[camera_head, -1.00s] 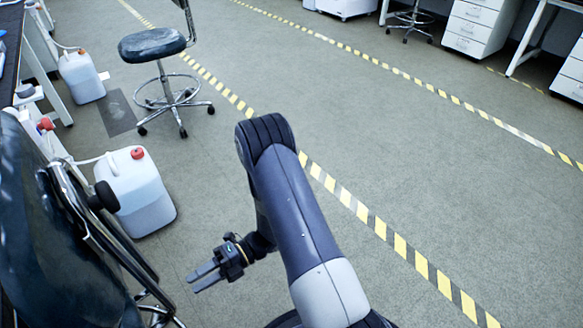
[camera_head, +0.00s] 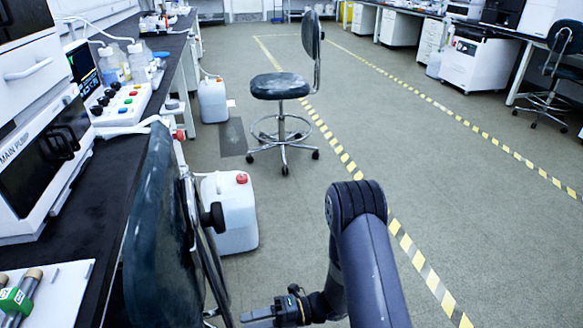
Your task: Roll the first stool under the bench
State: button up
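A near stool with a dark backrest (camera_head: 160,235) stands at the lower left, close against the left bench (camera_head: 105,215). Its seat and base are mostly hidden or out of frame. Another dark stool (camera_head: 280,86) stands upright in the aisle, its back to the right and its five-armed wheeled base on the floor beside the yellow-black line. My gripper (camera_head: 258,314) is low at the bottom edge, pointing left toward the near stool's frame, with a gap visible between them. Its fingers look apart and empty, though the lower edge cuts them off.
White canisters with red (camera_head: 230,212) and grey (camera_head: 212,100) caps stand on the floor along the left bench. A dark floor mat (camera_head: 232,137) lies by the aisle stool. A further stool (camera_head: 553,75) is at the right bench. The aisle floor right of the striped line is clear.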

jog(key=x, duration=0.6)
jog(key=shift+a+f+b, duration=0.1)
jog(key=shift+a+b, duration=0.15)
jog(key=shift+b, duration=0.05)
jog(key=shift+f, duration=0.15)
